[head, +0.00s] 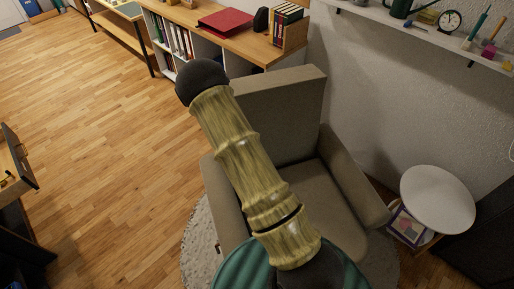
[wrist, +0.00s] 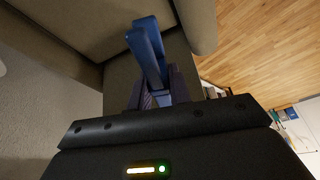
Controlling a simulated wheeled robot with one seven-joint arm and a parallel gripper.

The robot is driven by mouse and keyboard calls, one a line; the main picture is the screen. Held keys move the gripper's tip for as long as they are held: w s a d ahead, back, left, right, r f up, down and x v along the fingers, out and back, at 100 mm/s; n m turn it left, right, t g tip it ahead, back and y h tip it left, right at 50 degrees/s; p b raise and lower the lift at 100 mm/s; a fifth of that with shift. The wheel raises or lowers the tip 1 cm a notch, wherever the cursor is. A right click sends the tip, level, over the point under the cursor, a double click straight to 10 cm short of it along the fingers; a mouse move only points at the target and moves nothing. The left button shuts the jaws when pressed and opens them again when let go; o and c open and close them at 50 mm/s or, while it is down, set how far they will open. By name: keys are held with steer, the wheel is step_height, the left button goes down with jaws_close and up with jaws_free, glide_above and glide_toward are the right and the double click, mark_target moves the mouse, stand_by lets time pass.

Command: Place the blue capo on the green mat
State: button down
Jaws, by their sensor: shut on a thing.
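The blue capo (wrist: 148,48) shows in the wrist view as two long blue arms, upright in the picture. My gripper (wrist: 158,88) is shut on its lower end, with dark fingers on both sides. In the head view my arm fills the middle, and the gripper and capo cannot be made out there. A greenish flat patch (head: 130,9) lies on a wooden table at the top left of the head view. It may be the green mat, but it is small and cut off by the frame edge.
A beige armchair (head: 274,112) stands behind my arm. A low wooden shelf unit (head: 186,23) with a red folder (head: 226,21) is at the back. A round white side table (head: 438,199) is at right, below a wall shelf (head: 425,28). The wooden floor (head: 95,130) at left is clear.

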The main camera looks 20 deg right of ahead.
steer(key=a+r+n+y+p, duration=0.1)
steer(key=a+r+n+p, duration=0.2)
steer(key=a+r, duration=0.2)
steer(key=shift+s+a+n, duration=0.15)
steer(key=shift+a+n, duration=0.15)
steer(key=shift+a, duration=0.1)
